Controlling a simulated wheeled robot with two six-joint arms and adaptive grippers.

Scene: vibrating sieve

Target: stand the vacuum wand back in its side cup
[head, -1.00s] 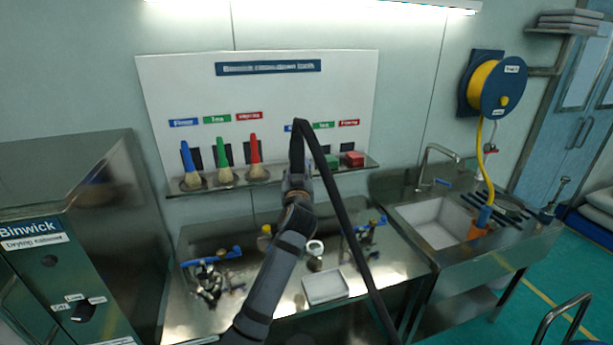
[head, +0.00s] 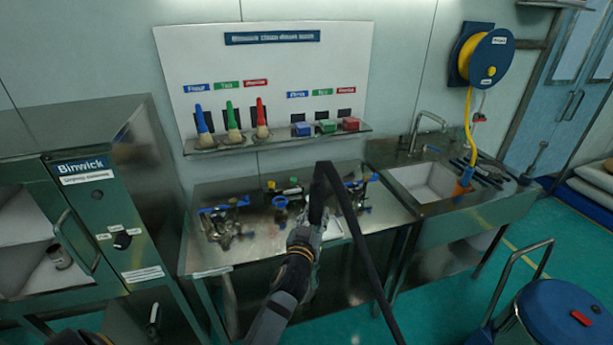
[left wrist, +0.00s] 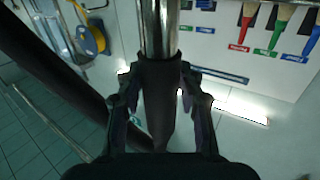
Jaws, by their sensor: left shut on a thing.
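My left gripper (head: 308,232) is shut on the black grip of the vacuum wand (head: 318,195), in front of the steel bench. In the left wrist view the gripper (left wrist: 157,88) has its fingers on both sides of the black grip (left wrist: 160,75), and the wand's steel tube (left wrist: 158,25) runs out of the top of the picture. A black hose (head: 360,245) bends from the grip's top and runs down to the right. A blue round-topped drum with a red switch, seemingly the vacuum (head: 550,300), stands at the lower right. I cannot make out its side cup. My right gripper is not in view.
The steel bench (head: 250,255) holds several metal parts and blue-handled pieces. A sink (head: 425,182) stands to its right and a drying cabinet (head: 120,205) to its left. A grey bent handle (head: 515,285) rises beside the drum. Green floor is open between bench and drum.

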